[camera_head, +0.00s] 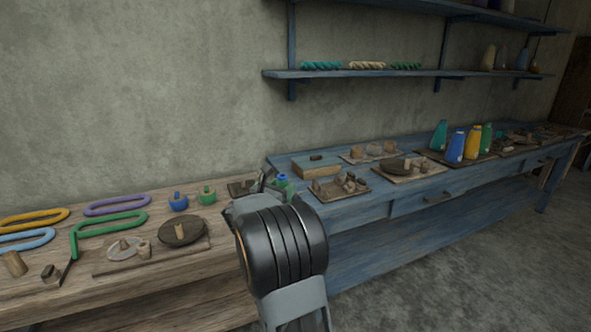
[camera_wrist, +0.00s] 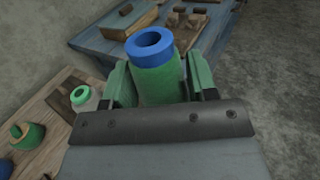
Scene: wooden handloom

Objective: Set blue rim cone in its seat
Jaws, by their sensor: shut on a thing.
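The blue rim cone is green with a thick blue ring at its top, open in the middle; it shows in the wrist view (camera_wrist: 155,78) and small in the head view (camera_head: 283,180). My gripper (camera_wrist: 162,84) is shut on its green body, one finger on each side. The cone stands roughly upright in the jaws, its lower end hidden by my gripper. A pale cone with a green rim (camera_wrist: 84,98) stands on the wooden bench to the left in the wrist view. I cannot tell which place is the blue rim cone's seat.
The wooden bench (camera_head: 60,285) carries coloured loops, a blue knobbed piece (camera_head: 178,202), a green one (camera_head: 207,195) and a dark round disc (camera_head: 182,232). The blue table (camera_head: 345,212) on the right holds trays, small wooden parts and coloured bottle-shaped cones. A shelf (camera_head: 370,73) hangs above.

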